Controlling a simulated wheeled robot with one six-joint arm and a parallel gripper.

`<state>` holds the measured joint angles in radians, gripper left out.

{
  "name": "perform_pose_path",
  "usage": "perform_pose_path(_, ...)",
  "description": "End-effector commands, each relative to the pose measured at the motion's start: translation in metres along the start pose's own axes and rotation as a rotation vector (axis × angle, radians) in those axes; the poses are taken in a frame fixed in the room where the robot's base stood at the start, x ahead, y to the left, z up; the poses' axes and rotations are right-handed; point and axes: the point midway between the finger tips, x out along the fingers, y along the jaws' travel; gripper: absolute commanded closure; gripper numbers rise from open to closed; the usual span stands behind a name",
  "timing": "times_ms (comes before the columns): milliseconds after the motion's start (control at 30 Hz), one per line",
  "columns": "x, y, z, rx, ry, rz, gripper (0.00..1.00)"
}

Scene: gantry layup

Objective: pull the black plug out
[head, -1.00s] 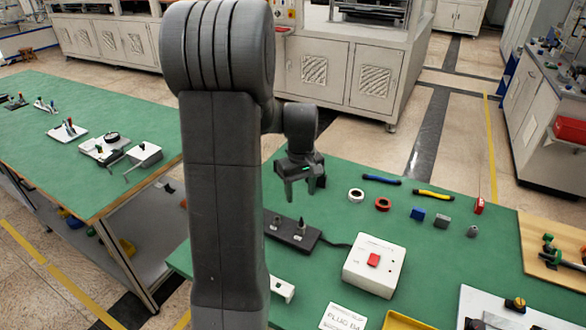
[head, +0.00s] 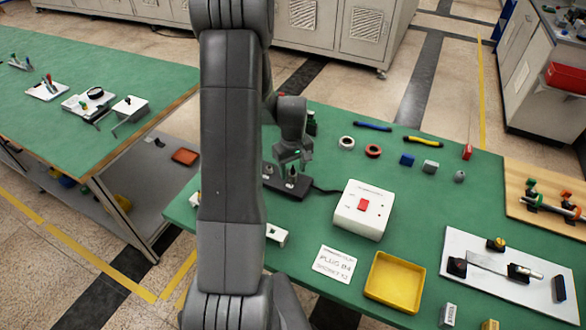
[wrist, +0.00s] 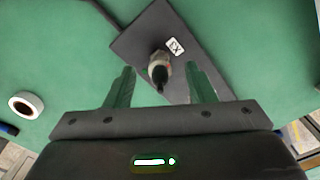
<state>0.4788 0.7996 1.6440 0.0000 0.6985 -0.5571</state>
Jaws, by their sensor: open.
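The black plug (wrist: 160,75) stands in a dark socket strip (wrist: 185,32) beside a small white label reading X3, in the wrist view. In the head view the strip (head: 296,193) lies on the green table, with a plug on it just under my gripper. My gripper (head: 291,163) is open above the strip. In the wrist view my gripper's fingers (wrist: 160,88) stand apart on either side of the plug, with green table showing between. I cannot tell whether they are down to its height. My arm hides part of the strip in the head view.
A white box with a red switch (head: 363,208) is cabled to the strip. A yellow tray (head: 396,262) and a printed card (head: 335,264) lie in front.

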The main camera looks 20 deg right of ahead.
Motion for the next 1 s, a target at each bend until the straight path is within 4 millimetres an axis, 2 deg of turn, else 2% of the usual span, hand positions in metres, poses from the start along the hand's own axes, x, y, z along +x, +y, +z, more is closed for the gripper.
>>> perform_pose_path(133, 0.0080, -0.0002, 0.0003, 0.000, 0.000, 0.000, 0.50)
perform_pose_path(433, 0.0095, -0.0001, 0.0001, 0.000, 0.000, 0.000, 0.50)
perform_pose_path(667, 0.0093, -0.0001, 0.0001, 0.000, 0.001, 0.000, 0.95)
perform_pose_path(700, 0.0093, -0.0001, 0.0001, 0.000, 0.001, 0.000, 0.98)
perform_pose_path(733, 0.0092, 0.0000, 0.0001, 0.000, 0.001, 0.000, 0.80)
perform_pose_path(833, 0.0092, 0.0000, 0.0000, 0.000, 0.001, 0.000, 1.00)
perform_pose_path(1000, 0.0083, 0.0000, -0.0001, 0.000, 0.001, 0.001, 1.00)
